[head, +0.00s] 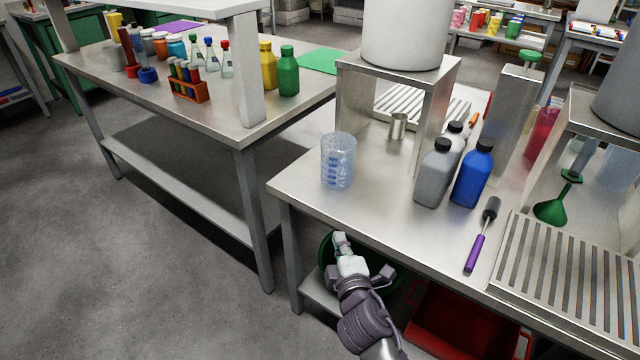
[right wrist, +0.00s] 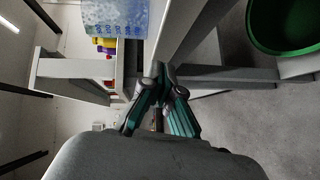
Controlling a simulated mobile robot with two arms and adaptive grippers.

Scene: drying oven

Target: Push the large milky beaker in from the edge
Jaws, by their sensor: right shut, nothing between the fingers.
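The large milky beaker (head: 338,165) is translucent with blue markings and stands upright near the front left edge of the steel table (head: 300,188). In the right wrist view the beaker (right wrist: 115,16) shows at the top, cut off by the frame. My right gripper (head: 339,240) is in front of the table's front edge, below the beaker in the picture and apart from it. In the right wrist view its fingertips (right wrist: 161,72) meet with nothing between them. My left gripper is not in view.
Grey bottles (head: 433,175) and a blue bottle (head: 472,176) stand right of the beaker, with a small metal cup (head: 397,126) behind. A purple-handled tool (head: 475,250) lies at the right. A green bin (right wrist: 290,25) is under the table. The tabletop just around the beaker is clear.

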